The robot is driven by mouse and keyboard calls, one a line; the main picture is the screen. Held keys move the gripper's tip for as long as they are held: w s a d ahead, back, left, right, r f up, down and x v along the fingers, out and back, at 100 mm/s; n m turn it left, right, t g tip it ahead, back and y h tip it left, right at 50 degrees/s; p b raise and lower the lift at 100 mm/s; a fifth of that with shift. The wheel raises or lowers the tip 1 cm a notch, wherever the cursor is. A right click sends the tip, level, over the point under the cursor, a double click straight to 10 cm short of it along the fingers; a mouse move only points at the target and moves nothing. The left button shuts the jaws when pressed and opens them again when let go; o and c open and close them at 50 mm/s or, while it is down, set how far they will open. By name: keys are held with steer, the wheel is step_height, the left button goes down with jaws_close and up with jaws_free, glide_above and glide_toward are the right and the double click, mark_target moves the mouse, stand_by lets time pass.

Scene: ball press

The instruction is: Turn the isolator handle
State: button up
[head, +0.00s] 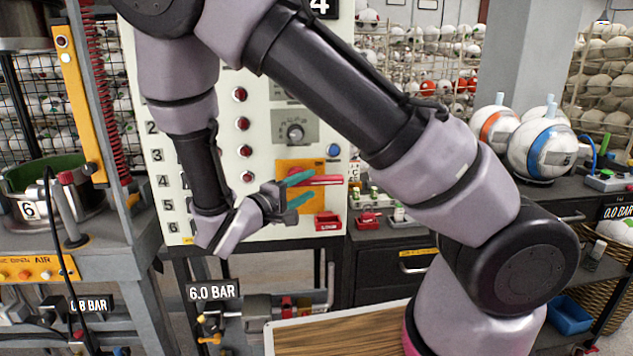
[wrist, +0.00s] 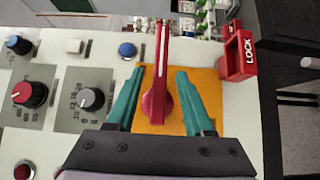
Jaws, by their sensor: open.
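The red isolator handle (wrist: 157,100) is mounted on an orange plate (wrist: 172,128) on the cream panel. In the wrist view its lever points up the picture; in the head view the handle (head: 322,180) points to the right. My gripper (wrist: 160,74) is open, with one teal finger on each side of the handle in the wrist view. Clear gaps show between fingers and handle there. In the head view my gripper (head: 309,185) is close in front of the plate, and its fingers partly hide the handle. I cannot tell how deep the fingers reach.
A red LOCK piece (wrist: 237,55) sits on the panel beside the plate. A blue button (wrist: 127,49), a grey dial (wrist: 91,98) and a red knob (wrist: 29,94) are nearby. A dark bench (head: 390,243) with small parts stands to the right of the panel.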

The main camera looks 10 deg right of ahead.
mark_target(312, 184)
steer(key=shift+x, duration=2.15)
jaws_close()
